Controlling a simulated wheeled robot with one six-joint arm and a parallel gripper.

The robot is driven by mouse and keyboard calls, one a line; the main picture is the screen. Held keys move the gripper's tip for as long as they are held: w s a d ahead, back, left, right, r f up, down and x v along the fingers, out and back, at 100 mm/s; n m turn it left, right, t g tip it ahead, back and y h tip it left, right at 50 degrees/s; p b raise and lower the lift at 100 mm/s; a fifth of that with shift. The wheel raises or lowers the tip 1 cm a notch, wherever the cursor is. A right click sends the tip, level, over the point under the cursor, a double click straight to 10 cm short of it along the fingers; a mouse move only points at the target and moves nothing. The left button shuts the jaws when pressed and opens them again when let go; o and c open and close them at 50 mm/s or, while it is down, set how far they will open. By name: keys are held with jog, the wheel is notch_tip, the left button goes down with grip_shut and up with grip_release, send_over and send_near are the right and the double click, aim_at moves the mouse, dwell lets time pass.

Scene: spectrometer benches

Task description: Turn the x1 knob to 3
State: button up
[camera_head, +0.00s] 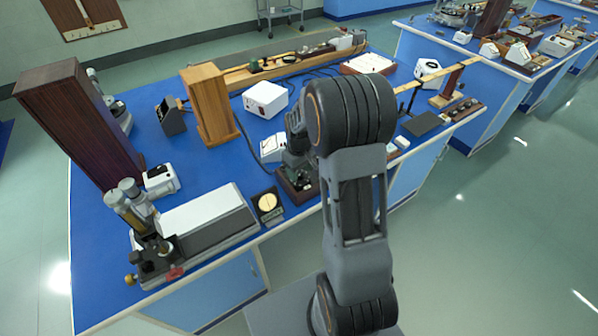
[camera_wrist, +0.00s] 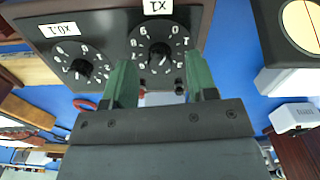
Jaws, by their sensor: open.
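The x1 knob (camera_wrist: 160,54) is a black round dial with white numerals on a dark panel. It shows upside down in the wrist view, below a white X1 label (camera_wrist: 158,7). Its pointer setting is too small to read surely. My gripper (camera_wrist: 160,82) is open, with one green finger on either side of the lower part of the dial; I cannot tell if they touch it. In the head view the dark brown knob box (camera_head: 296,187) sits near the bench's front edge under my gripper, and my arm hides part of it.
An X0.1 knob (camera_wrist: 78,66) is left of the x1 knob in the wrist view. A round-dial meter (camera_head: 268,204) stands left of the box in the head view. A white meter (camera_head: 272,147) and a white box (camera_head: 265,99) stand behind. Blue bench top (camera_head: 150,130) is bare between instruments.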

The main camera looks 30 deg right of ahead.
jog(key=shift+f, duration=0.65)
jog(key=c, duration=0.9)
